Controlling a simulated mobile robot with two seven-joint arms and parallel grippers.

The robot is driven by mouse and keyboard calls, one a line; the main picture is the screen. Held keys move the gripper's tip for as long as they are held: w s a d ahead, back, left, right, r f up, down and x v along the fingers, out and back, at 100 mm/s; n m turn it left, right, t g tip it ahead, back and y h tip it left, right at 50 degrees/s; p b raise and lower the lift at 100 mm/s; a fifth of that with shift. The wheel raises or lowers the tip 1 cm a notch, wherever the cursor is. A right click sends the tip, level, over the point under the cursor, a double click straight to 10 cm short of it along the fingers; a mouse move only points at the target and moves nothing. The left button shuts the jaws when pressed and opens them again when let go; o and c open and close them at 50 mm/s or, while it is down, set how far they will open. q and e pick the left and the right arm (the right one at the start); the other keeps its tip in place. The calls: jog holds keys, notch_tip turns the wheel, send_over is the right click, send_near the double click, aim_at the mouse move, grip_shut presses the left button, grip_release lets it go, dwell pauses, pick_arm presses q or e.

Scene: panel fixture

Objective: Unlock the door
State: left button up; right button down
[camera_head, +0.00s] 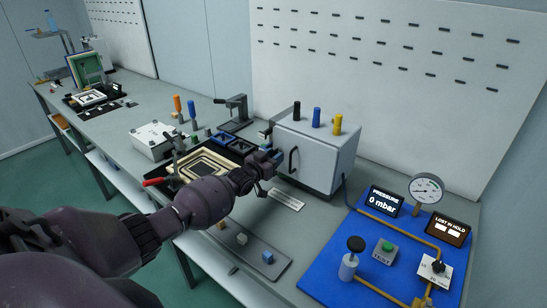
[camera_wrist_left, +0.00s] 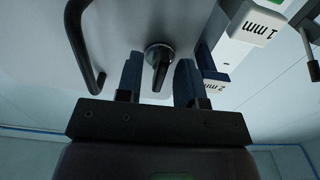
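The door is the front face of a light grey box (camera_head: 316,150) on the bench, with a black bar handle (camera_head: 292,161). In the left wrist view the door (camera_wrist_left: 118,35) fills the upper middle, and its handle (camera_wrist_left: 80,45) is at the left. A black turn knob (camera_wrist_left: 158,62) on a round base sits on the door. My left gripper (camera_head: 273,158) is in front of the door's left part. In the wrist view its two fingers (camera_wrist_left: 158,84) are apart, one each side of the knob, with gaps visible. The knob is hidden in the head view. My right gripper is out of view.
Black, blue and yellow posts (camera_head: 316,118) stand on the box. Blocks labelled in mm (camera_wrist_left: 253,25) are close beside the gripper. A framed fixture (camera_head: 205,166) with a red-handled clamp lies left; a blue pressure panel (camera_head: 372,238) lies right.

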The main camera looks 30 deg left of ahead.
pick_arm(q)
jog(key=shift+s, duration=0.1)
jog(key=s+p, duration=0.1)
jog(key=s, duration=0.9)
jog(key=shift+s+a, duration=0.3)
jog(key=shift+a, duration=0.15)
